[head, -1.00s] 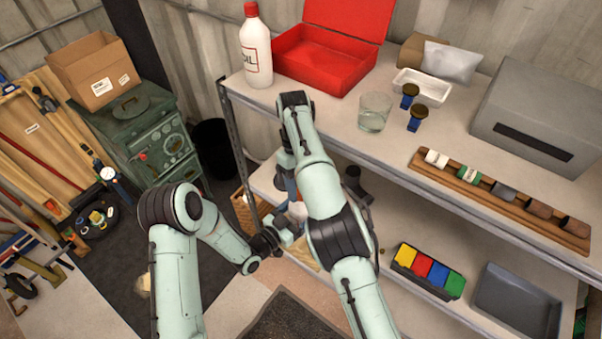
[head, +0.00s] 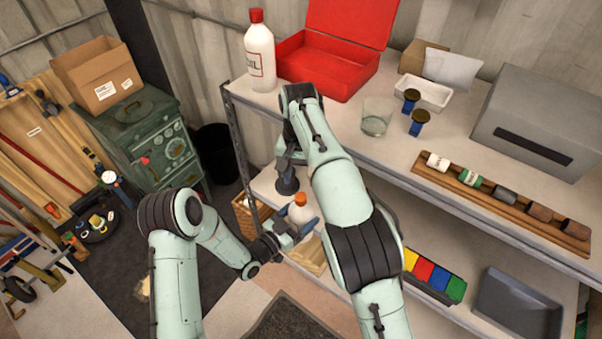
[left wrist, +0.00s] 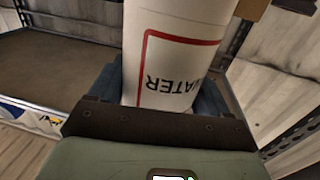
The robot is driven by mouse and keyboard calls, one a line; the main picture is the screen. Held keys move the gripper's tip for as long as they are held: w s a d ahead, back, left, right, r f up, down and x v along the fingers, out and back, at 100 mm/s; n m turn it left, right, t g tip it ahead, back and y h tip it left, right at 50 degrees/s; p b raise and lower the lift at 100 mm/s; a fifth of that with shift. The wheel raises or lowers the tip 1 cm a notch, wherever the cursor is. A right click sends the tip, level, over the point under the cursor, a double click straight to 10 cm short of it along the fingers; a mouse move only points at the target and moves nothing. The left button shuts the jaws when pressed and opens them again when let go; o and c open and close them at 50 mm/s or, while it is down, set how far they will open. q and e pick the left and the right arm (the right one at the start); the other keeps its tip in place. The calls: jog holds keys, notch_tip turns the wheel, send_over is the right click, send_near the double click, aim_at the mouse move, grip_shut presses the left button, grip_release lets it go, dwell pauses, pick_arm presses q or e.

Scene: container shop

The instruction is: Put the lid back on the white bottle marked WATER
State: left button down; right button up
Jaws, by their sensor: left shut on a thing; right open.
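The white WATER bottle (head: 299,214) stands upright at the lower shelf, with an orange lid (head: 301,198) on its top. I cannot tell whether the lid is fully seated. My left gripper (head: 297,230) is shut around the bottle's body. In the left wrist view the bottle (left wrist: 172,55) sits between the blue fingers, its red-framed WATER label toward the camera and its top out of the picture. My right gripper (head: 287,184) is open and empty, up and left of the lid and apart from it. Its fingertips are hard to make out.
The upper shelf (head: 330,120) overhangs close behind my right arm. It carries the OIL bottle (head: 260,58), a red box (head: 325,70) and a glass (head: 376,118). A wicker basket (head: 246,215) stands left of the bottle. A color-block tray (head: 433,277) is to the right.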

aim_at(301, 196)
jog(key=n, duration=0.4)
jog(key=shift+s+r, duration=0.1)
jog(key=shift+r, duration=0.05)
jog(key=n, duration=0.4)
jog(key=shift+d+t, duration=0.1)
jog(key=shift+t, duration=0.3)
jog(key=shift+f, duration=4)
